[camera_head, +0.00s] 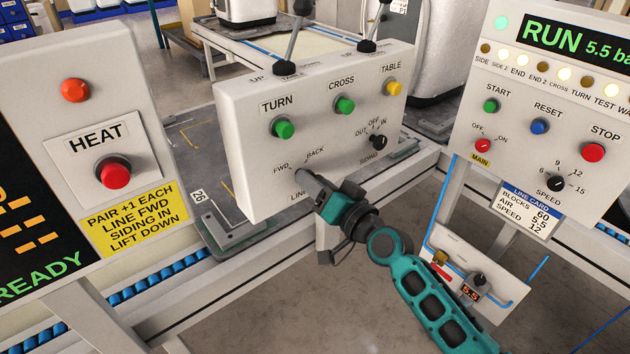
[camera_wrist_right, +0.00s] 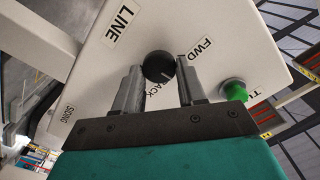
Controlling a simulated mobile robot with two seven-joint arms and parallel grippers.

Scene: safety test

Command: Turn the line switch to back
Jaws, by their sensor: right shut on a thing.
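The line switch, a round black knob (camera_wrist_right: 157,66), sits on the white control box (camera_head: 240,150) beside the labels LINE, FWD and BACK. In the right wrist view it lies between the two finger ends of my right gripper (camera_wrist_right: 160,78), which is shut on it. A light mark shows on the knob's lower right; which label it points at is hard to tell. In the head view my right gripper (camera_head: 304,178) reaches the box's lower front and hides the knob; FWD and BACK show just above. My left gripper is not in view.
On the same box are green TURN (camera_head: 283,128) and CROSS (camera_head: 345,105) buttons, a yellow TABLE button (camera_head: 393,88) and a black SIDING knob (camera_head: 378,141). A HEAT panel (camera_head: 60,130) stands left, a RUN panel (camera_head: 530,150) right. A small gauge plate (camera_head: 500,268) is near my right arm.

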